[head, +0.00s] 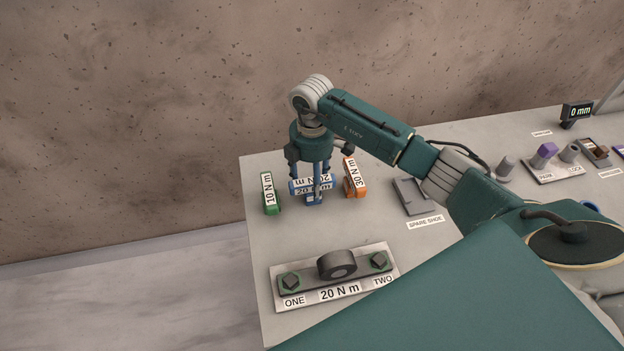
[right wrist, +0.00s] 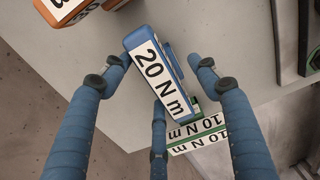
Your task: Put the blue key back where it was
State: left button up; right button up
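The blue key (head: 298,188), labelled 20 N m, stands on the slab between the green and orange ones. In the right wrist view the blue key (right wrist: 152,70) shows from above with its label between the fingers. My right gripper (head: 314,188) points straight down over it, one blue finger in front of the label. In the wrist view the right gripper's fingers (right wrist: 161,75) are spread around the key, with gaps visible at the sides; it looks open. My left gripper is not in view.
A green 10 N m key (head: 270,194) stands to the left and an orange 30 N m key (head: 354,178) to the right, both close. A plate (head: 338,291) with two bolts lies in front. A spare shoe tray (head: 413,196) is further right. Wall behind.

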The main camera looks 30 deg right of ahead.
jog(key=shift+r, duration=0.25)
notch_tip(320, 180, up, 12)
jog(key=b, duration=0.3)
jog(key=shift+b, duration=0.35)
jog(key=shift+f, duration=0.1)
